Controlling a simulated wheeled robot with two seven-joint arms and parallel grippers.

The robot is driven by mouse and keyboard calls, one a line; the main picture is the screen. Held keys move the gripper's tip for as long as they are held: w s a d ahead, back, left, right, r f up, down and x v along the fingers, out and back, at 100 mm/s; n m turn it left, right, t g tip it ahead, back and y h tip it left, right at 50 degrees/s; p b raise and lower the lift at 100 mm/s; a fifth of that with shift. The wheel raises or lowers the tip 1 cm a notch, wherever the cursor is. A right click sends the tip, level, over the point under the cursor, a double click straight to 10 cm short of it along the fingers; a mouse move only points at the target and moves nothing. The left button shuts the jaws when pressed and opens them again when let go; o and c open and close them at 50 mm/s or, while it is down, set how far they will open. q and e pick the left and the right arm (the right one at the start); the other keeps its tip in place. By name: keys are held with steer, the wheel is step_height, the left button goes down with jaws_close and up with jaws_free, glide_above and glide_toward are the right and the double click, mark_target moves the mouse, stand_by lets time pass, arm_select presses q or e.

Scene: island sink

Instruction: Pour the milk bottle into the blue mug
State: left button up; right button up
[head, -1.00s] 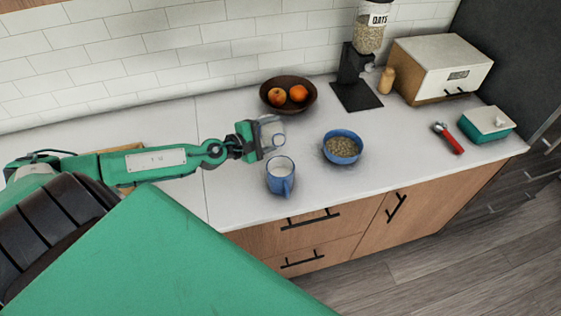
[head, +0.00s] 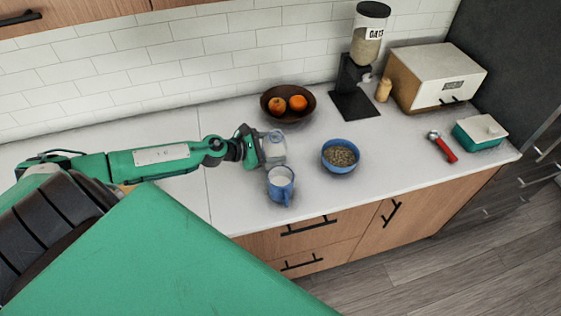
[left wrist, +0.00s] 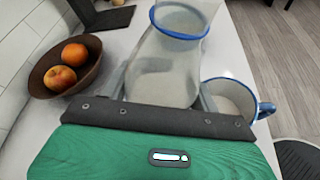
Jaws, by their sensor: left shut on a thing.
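The blue mug (head: 281,184) stands on the counter with white contents inside; it also shows at the right of the left wrist view (left wrist: 233,97). The milk bottle (head: 274,147) is clear glass with some whitish content and stands behind the mug, close to it. In the left wrist view the bottle (left wrist: 160,70) has a blue rim and sits between the fingers. My left gripper (head: 262,148) is shut on the bottle from the left. The bottle looks about upright; I cannot tell whether it touches the counter. My right gripper is not in view.
A blue bowl of oats (head: 340,157) stands right of the mug. A dark fruit bowl (head: 288,115) is behind the bottle, with an oats dispenser (head: 357,80) further right. A red-handled scoop (head: 443,147) and teal box (head: 480,133) lie far right.

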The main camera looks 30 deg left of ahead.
mark_target(273, 131)
arm_select(q)
step_height(273, 131, up, 6)
steer(key=n+p, duration=0.1)
steer(key=p, duration=0.1)
steer(key=n+g+h+p, duration=0.1)
steer(key=p, duration=0.2)
steer(key=shift+w+a+r+p, duration=0.1)
steer(key=shift+w+r+p, duration=0.1)
steer(key=shift+p, duration=0.1)
steer(key=shift+r, duration=0.25)
steer(key=shift+r+n, duration=0.3)
steer(key=shift+r, duration=0.6)
